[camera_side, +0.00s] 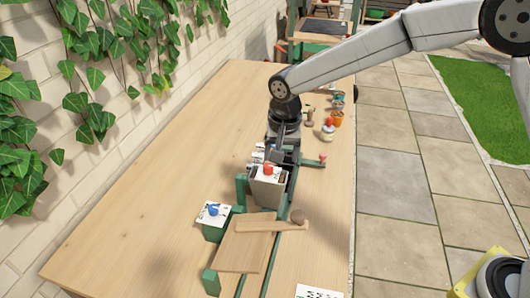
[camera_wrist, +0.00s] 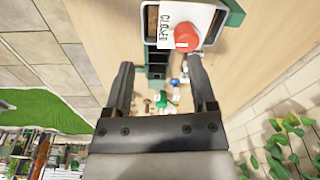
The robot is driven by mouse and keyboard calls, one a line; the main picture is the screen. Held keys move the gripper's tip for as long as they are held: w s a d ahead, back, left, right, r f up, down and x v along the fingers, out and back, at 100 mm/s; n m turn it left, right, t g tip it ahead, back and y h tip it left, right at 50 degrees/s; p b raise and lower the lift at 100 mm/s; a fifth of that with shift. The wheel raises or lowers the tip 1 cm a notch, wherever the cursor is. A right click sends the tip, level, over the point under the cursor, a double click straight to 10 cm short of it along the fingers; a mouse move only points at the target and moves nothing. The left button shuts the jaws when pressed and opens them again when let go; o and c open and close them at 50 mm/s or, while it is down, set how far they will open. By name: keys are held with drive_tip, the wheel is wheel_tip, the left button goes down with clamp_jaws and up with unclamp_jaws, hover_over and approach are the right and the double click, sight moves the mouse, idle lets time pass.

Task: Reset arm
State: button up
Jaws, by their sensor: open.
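My gripper (camera_wrist: 160,70) is open and empty in the wrist view, its two dark fingers apart. In the side view my arm reaches over the wooden table (camera_side: 130,220) from the upper right, and its end hangs just behind a grey box (camera_side: 268,188) with a red knob (camera_side: 268,169). The fingertips are hard to make out there. Touch between gripper and box cannot be told.
A green block (camera_side: 214,229) with a blue knob stands left of the grey box. A sloped wooden board (camera_side: 245,249) on green supports lies in front. Small items, including an orange pot (camera_side: 335,118), stand farther back. The table's left side is clear, beside an ivy-covered wall (camera_side: 50,130).

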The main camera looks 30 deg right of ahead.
drive_tip(key=s+d+f+n, duration=0.1)
drive_tip(key=s+d+n, duration=0.2)
drive_tip(key=s+d, duration=0.4)
drive_tip(key=s+d+f+n+t, duration=0.1)
drive_tip(key=s+d+n, duration=0.2)
drive_tip(key=s+d, duration=0.5)
drive_tip(key=s, duration=0.4)
drive_tip(key=shift+s+d+f+n, duration=0.25)
drive_tip(key=shift+s+n, duration=0.05)
drive_tip(key=shift+n, duration=0.1)
drive_tip(key=shift+w, duration=0.1)
drive_tip(key=shift+c, duration=0.2)
